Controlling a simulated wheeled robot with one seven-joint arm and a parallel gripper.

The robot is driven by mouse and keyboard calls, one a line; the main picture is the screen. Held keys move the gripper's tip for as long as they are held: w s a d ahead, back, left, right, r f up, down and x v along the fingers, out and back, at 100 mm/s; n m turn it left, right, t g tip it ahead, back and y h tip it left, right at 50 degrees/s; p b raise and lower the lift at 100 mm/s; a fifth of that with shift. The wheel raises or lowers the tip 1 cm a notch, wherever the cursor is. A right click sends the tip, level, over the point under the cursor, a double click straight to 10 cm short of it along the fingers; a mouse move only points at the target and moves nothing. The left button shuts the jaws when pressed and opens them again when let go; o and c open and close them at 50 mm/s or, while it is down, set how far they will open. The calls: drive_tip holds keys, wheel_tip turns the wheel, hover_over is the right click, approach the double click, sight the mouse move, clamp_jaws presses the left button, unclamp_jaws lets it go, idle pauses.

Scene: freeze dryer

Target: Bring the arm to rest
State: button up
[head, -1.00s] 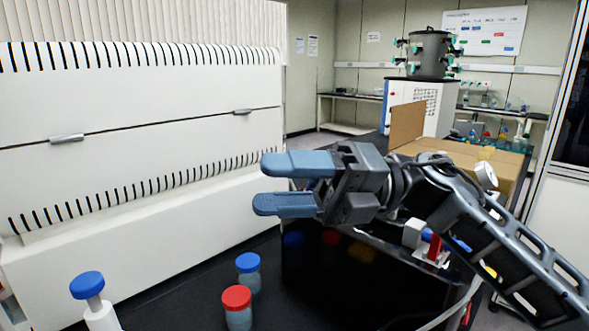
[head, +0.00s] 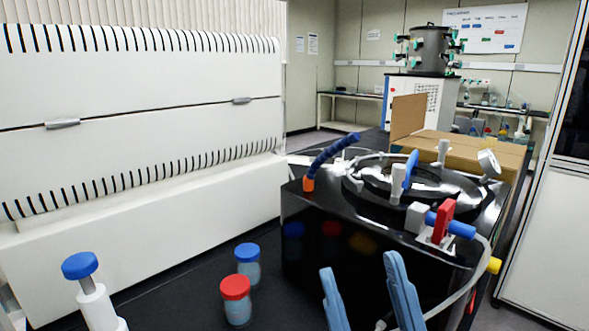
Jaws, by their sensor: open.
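My gripper (head: 358,268) shows at the bottom of the head view, with only its two blue fingers in the picture. The fingers point up and stand apart, with nothing between them. They are in front of the black glossy box-shaped device (head: 310,250) with a round lid on top. My wrist and the rest of my arm are out of view below.
A red-capped jar (head: 236,287) and a blue-capped jar (head: 247,252) stand on the dark bench left of my gripper. A blue-topped white holder (head: 80,265) is at bottom left. A white ribbed machine (head: 140,110) fills the left. A cardboard box (head: 465,150) lies behind the black device.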

drive_tip(key=s+d+f+m+g+h+b, duration=0.1)
drive_tip(key=s+d+f+m+g+h, duration=0.1)
drive_tip(key=s+d+f+m+h, duration=0.45)
drive_tip(key=s+d+f+m+g+h+b, duration=0.1)
drive_tip(key=s+f+m+g+h, duration=0.3)
drive_tip(key=f, duration=0.5)
drive_tip(key=s+d+f+g, duration=0.2)
drive_tip(key=s+d+f, duration=0.1)
drive_tip(key=s, duration=0.5)
drive_tip(key=s+d+f+n+g+h+b, duration=0.1)
drive_tip(key=s+d+f+g, duration=0.2)
drive_tip(key=s, duration=0.6)
drive_tip(key=shift+d+f+g, duration=0.3)
drive_tip(key=shift+d+f, duration=0.5)
drive_tip(key=shift+f, duration=0.05)
